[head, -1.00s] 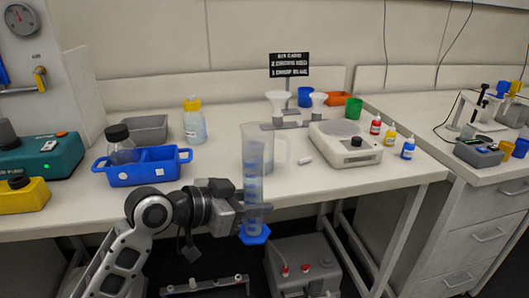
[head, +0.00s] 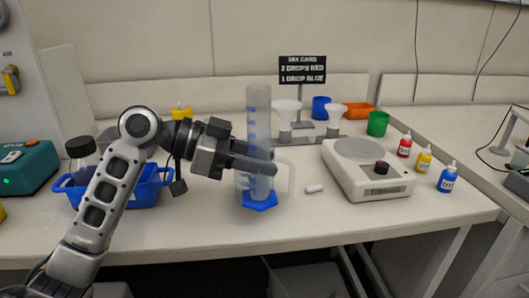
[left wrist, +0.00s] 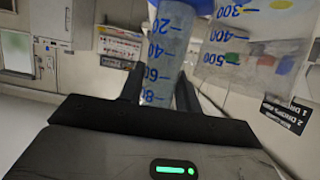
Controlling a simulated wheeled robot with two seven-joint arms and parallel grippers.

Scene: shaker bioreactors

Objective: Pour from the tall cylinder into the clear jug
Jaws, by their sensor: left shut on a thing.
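The tall cylinder (head: 259,112) is clear with blue marks and a blue hexagonal foot (head: 260,201). It is upright in the head view. My left gripper (head: 262,162) is shut on it around its lower half. In the left wrist view the cylinder (left wrist: 169,45) stands between the two dark fingers, with its scale showing. The clear jug (head: 285,178) is just behind the cylinder and partly hidden by it; its handle shows to the right. The jug (left wrist: 250,45) fills the upper right of the left wrist view, with its scale marks. My right gripper is not in view.
A blue tray (head: 150,190) with a black-capped bottle is behind my left arm. A white stirrer plate (head: 368,168) stands right of the jug, with dropper bottles (head: 424,160) beyond it. Funnels (head: 286,110) on a stand are behind. A small white bar (head: 314,188) lies on the bench.

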